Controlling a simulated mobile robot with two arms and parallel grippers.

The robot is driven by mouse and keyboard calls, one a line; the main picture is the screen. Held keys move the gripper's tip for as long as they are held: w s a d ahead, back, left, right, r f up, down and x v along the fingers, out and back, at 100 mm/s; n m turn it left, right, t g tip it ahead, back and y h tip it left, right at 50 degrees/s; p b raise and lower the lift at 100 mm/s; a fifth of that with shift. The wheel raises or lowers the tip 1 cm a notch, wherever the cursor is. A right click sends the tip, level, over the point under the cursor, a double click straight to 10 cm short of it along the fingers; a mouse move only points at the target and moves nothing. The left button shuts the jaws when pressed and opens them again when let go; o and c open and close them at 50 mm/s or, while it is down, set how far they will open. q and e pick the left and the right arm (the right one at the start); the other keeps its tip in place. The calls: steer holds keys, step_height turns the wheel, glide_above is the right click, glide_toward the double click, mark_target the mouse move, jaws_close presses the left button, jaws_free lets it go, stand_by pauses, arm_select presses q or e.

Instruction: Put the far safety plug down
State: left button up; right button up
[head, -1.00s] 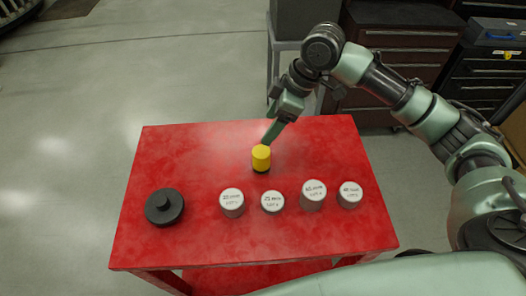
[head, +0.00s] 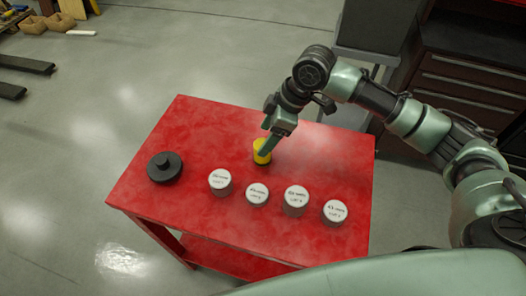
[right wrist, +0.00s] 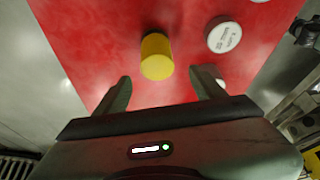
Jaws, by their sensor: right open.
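The yellow safety plug (head: 260,158) with a dark base stands upright on the red table, behind the row of grey cylinders. My right gripper (head: 267,146) is at the plug, and a finger hides part of its top in the head view. In the right wrist view the gripper (right wrist: 162,84) is open, and the plug (right wrist: 157,57) stands just beyond the fingertips, in line with the gap, with red table showing on both sides of it. I see no finger touching it there. My left gripper is out of view.
Several grey cylinders with white labelled tops, one of them at the left end (head: 220,182), stand in a row nearer me. A black stepped disc (head: 165,167) lies at the table's left. The red table (head: 205,125) is bare at its back left. A dark cabinet (head: 465,85) stands behind.

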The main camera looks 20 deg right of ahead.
steer(key=p+x, duration=0.1)
steer(key=x, duration=0.1)
steer(key=d+p+x, duration=0.1)
steer(key=x, duration=0.2)
steer(key=shift+s+f, duration=0.15)
steer(key=shift+f, duration=0.25)
steer(key=shift+a+f, duration=0.15)
steer(key=shift+f, duration=0.2)
jaws_close()
steer(key=shift+r, duration=0.1)
step_height(320, 180, up, 20)
steer(key=b, duration=0.3)
